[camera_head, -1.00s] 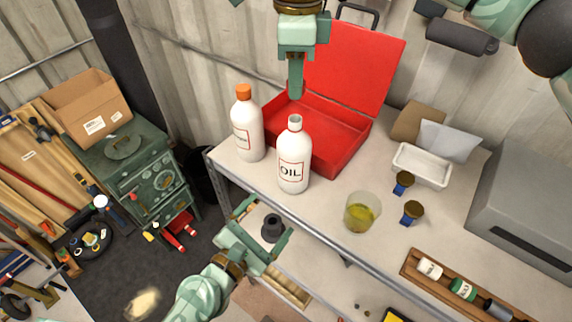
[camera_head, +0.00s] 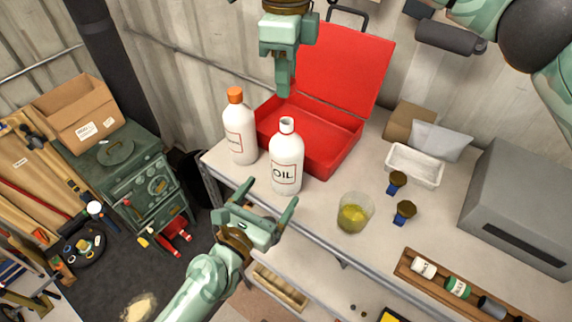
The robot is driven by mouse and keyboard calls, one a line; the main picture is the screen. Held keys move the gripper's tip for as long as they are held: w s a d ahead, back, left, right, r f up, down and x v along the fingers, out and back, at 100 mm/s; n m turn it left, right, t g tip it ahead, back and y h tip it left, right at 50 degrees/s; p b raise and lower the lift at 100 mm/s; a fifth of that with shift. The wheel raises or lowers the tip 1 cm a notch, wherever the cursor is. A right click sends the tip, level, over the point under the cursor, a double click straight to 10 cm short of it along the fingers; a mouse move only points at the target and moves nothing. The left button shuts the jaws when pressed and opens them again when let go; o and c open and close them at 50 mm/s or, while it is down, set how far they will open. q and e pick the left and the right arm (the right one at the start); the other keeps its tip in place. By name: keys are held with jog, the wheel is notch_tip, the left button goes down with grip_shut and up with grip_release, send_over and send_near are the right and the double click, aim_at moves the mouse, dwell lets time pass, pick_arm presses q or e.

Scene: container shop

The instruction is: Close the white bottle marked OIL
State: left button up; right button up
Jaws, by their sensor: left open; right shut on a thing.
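The white bottle marked OIL (camera_head: 286,165) stands upright near the front edge of the bench. Its narrow neck shows no coloured cap. My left gripper (camera_head: 270,196) is open and empty in front of the bottle, with its fingers pointing towards the bottle's lower part. I cannot tell whether they touch it. My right gripper (camera_head: 283,92) is shut above and behind the bottle, over the red case, pointing down. What it holds is hidden or too small to make out.
A white bottle with an orange cap (camera_head: 238,134) stands close left. The open red case (camera_head: 330,149) is behind. A glass of yellow liquid (camera_head: 353,213), two dark-topped blue items (camera_head: 397,182), a white tray (camera_head: 414,165) and a wooden rack (camera_head: 440,282) are to the right.

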aim_at(279, 182)
pick_arm(q)
jog(key=x, duration=0.6)
jog(key=shift+d+r, duration=0.1)
jog(key=shift+d, duration=0.05)
pick_arm(e)
jog(key=shift+d, duration=0.1)
pick_arm(q)
jog(key=shift+w+d, duration=0.3)
jog(key=shift+w, duration=0.3)
jog(key=c, duration=1.5)
pick_arm(e)
jog(key=shift+f, duration=2.45)
